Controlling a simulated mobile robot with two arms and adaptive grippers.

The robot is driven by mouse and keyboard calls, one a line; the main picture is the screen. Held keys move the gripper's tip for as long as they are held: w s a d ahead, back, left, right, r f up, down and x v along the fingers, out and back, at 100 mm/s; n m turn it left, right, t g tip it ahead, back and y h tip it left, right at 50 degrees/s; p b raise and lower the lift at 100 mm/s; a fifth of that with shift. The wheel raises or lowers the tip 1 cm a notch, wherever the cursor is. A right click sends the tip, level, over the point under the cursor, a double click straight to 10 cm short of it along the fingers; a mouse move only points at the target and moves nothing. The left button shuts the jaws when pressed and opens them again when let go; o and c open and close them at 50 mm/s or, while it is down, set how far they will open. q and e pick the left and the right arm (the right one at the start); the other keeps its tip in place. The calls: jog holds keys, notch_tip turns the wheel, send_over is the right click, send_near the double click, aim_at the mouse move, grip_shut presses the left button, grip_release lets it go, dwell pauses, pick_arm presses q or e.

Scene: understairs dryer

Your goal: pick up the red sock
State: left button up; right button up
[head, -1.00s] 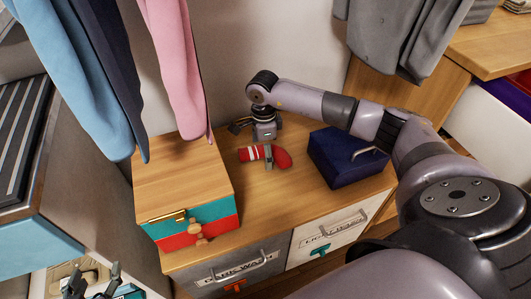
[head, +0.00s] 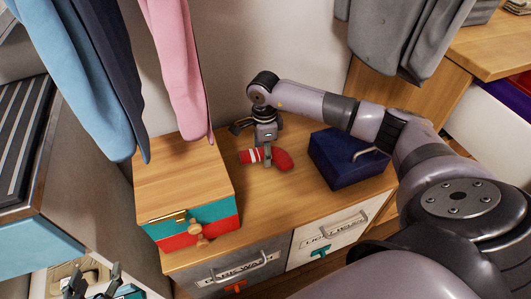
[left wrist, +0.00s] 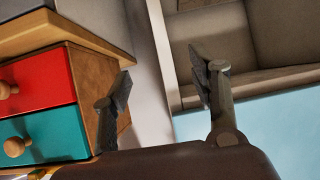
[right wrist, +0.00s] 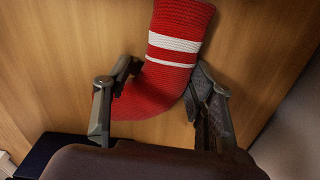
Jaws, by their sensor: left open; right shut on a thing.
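The red sock (head: 283,160) with white stripes is on the wooden cabinet top, between a small chest and a dark blue box. My right gripper (head: 267,157) points down over its middle and is shut on it. In the right wrist view the sock (right wrist: 180,45) runs between the two fingers (right wrist: 163,85), its toe bending left. I cannot tell whether it is lifted off the wood. My left gripper (head: 90,284) is at the lower left of the head view, low beside the cabinet. It is open and empty in the left wrist view (left wrist: 162,85).
The small chest (head: 180,178) with teal and red drawers stands left of the sock. The dark blue box (head: 345,160) with a handle stands to its right. Hanging clothes (head: 170,60) come down at upper left, grey ones (head: 400,35) at upper right. Cabinet drawers (head: 240,272) face front.

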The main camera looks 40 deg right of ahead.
jog(key=shift+r, duration=0.1)
jog(key=shift+r, duration=0.3)
notch_tip(320, 180, up, 9)
jog(key=shift+f+p, duration=0.15)
jog(key=shift+p, duration=1)
pick_arm(q)
jog(key=s+a+f+g, duration=0.1)
jog(key=s+f+g, duration=0.2)
jog(key=s, duration=0.2)
jog(key=s+a+f+g+y, duration=0.1)
jog(key=s+a+f+g, duration=0.1)
jog(key=s, duration=0.3)
jog(key=shift+a+f+g+y, duration=0.3)
jog(key=shift+f+g, duration=0.2)
jog(key=shift+g, duration=0.2)
pick_arm(e)
jog(key=shift+s+r, duration=0.15)
jog(key=shift+r, duration=0.05)
